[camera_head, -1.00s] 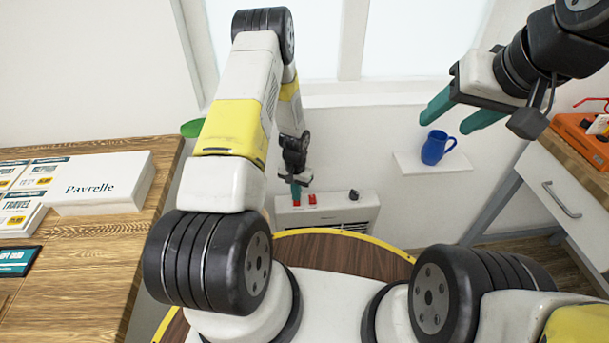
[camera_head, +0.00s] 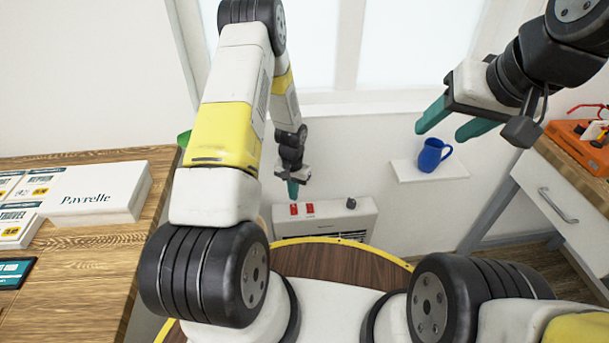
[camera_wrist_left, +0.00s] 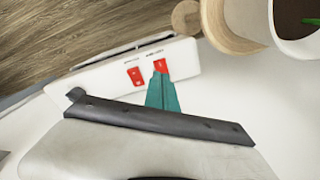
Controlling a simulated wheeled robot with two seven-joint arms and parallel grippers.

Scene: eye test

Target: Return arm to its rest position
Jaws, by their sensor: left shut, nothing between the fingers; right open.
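My left gripper (camera_head: 292,195) is shut and empty at the end of my left arm, fingers pointing down. In the head view it appears just above the top panel of a white heater (camera_head: 345,226). The left wrist view shows its closed teal fingers (camera_wrist_left: 161,82) overlapping the lower part of one red switch (camera_wrist_left: 160,65). A second red switch (camera_wrist_left: 135,76) is beside it. I cannot tell if the fingertips touch the panel. My right gripper (camera_head: 440,129) is open and empty, raised at the upper right.
A blue mug (camera_head: 431,157) stands on a white wall shelf (camera_head: 405,173) below my right gripper. A wooden table (camera_head: 95,255) with boxes is at left. A drawer unit (camera_head: 550,190) bearing an orange case (camera_head: 575,145) is at right. A potted plant (camera_wrist_left: 297,40) shows in the wrist view.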

